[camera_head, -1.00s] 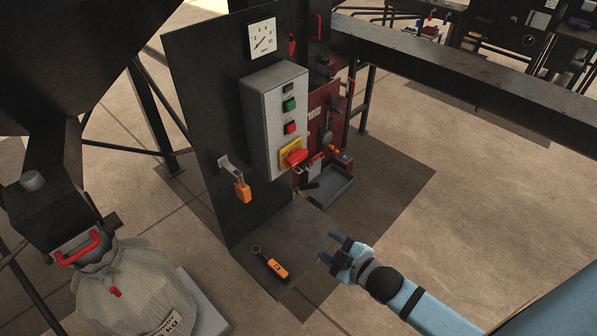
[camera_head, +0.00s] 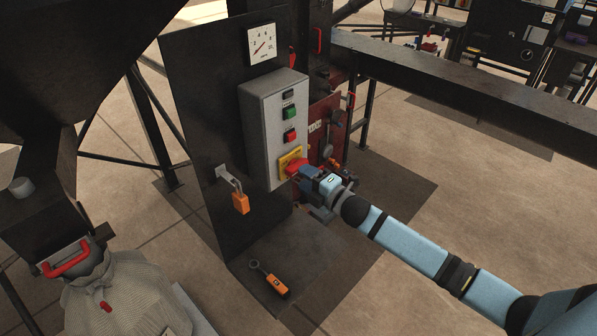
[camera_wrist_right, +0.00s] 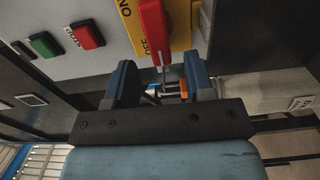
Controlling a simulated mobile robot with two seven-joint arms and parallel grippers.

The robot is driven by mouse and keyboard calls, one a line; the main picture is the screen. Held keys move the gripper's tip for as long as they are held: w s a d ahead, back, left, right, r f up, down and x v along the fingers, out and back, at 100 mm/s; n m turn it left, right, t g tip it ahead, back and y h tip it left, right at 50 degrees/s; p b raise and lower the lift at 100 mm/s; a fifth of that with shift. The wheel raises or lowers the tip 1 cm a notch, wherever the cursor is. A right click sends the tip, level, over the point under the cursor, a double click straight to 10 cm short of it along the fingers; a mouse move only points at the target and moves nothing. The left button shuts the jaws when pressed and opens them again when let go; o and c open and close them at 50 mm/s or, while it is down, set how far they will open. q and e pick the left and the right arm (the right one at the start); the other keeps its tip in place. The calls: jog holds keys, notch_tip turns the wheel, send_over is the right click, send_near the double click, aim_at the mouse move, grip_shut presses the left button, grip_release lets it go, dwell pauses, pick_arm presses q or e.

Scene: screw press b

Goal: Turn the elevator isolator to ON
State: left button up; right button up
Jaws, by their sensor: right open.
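The elevator isolator is a red rotary handle (camera_head: 294,168) on a yellow plate (camera_head: 290,154), low on the grey control box (camera_head: 271,120). The yellow plate (camera_wrist_right: 181,25) shows ON and OFF lettering, OFF beside the handle's near end. My right gripper (camera_head: 303,174) is at the isolator and partly hides it in the head view. In the wrist view its jaws (camera_wrist_right: 158,72) are open, one finger to each side of the handle's line, with nothing clearly between them.
Green (camera_head: 291,113) and red (camera_head: 290,135) push buttons sit above the isolator. An orange padlock (camera_head: 240,203) hangs on a bracket to the left. An orange-handled tool (camera_head: 271,280) lies on the dark base plate below. A filled sack (camera_head: 125,290) stands at lower left.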

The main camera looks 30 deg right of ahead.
aim_at(297, 166)
jog(key=shift+x, duration=1.55)
grip_shut()
